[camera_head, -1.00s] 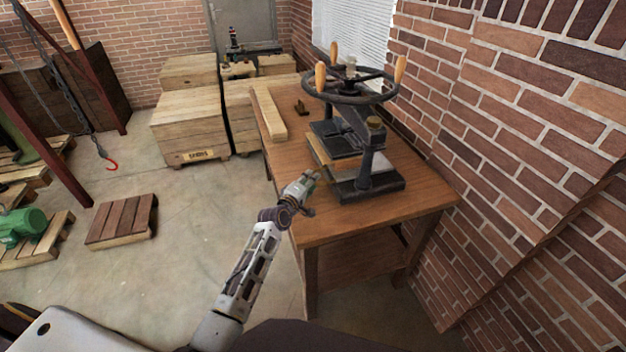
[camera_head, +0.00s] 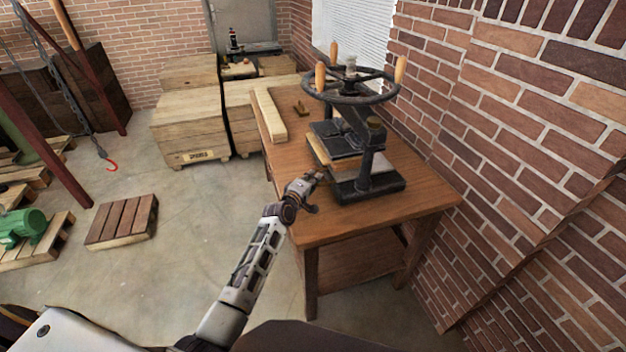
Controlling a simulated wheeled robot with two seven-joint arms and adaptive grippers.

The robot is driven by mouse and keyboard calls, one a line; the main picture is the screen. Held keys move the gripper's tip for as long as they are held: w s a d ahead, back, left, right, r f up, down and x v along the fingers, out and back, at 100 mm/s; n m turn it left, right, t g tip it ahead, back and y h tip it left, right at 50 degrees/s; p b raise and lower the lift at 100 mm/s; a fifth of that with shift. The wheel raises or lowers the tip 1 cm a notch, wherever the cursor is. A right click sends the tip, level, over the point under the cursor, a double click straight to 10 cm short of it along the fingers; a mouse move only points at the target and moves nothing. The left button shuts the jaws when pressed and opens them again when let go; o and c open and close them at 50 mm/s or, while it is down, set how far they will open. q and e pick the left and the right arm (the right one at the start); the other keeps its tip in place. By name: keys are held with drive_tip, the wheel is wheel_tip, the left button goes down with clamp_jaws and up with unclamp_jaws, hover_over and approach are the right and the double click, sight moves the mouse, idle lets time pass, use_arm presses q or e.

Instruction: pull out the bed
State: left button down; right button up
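A black hand press (camera_head: 367,172) with a spoked handwheel (camera_head: 350,88) and wooden handles stands on a wooden table. Its bed (camera_head: 343,163), a pale flat plate with a wooden edge, lies low in the frame under the dark platen. My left gripper (camera_head: 316,178) is at the left side of the press, its fingertips close to the bed's near left edge. The fingers are small and partly hidden; I cannot tell whether they touch the bed or are open or shut. My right gripper is not in view.
The wooden table (camera_head: 420,205) stands against a brick wall (camera_head: 540,150) on the right. Crates (camera_head: 190,130) stand behind. A pallet (camera_head: 122,220) lies on the open floor at left.

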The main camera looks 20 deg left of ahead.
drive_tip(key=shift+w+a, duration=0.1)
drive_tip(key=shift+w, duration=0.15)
use_arm(q)
drive_tip(key=shift+s+a+f, duration=0.1)
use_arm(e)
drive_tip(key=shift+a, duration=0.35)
use_arm(q)
drive_tip(key=s+a, duration=0.2)
drive_tip(key=a, duration=0.1)
drive_tip(key=s+a, duration=0.2)
drive_tip(key=a, duration=0.1)
drive_tip(key=s+a, duration=0.2)
drive_tip(key=a, duration=0.1)
drive_tip(key=shift+s+a, duration=0.1)
drive_tip(key=shift+s, duration=0.05)
drive_tip(key=s+a+b, duration=0.2)
drive_tip(key=s+a, duration=0.3)
drive_tip(key=a, duration=0.3)
drive_tip(key=shift+s+a, duration=0.2)
drive_tip(key=shift+s, duration=0.15)
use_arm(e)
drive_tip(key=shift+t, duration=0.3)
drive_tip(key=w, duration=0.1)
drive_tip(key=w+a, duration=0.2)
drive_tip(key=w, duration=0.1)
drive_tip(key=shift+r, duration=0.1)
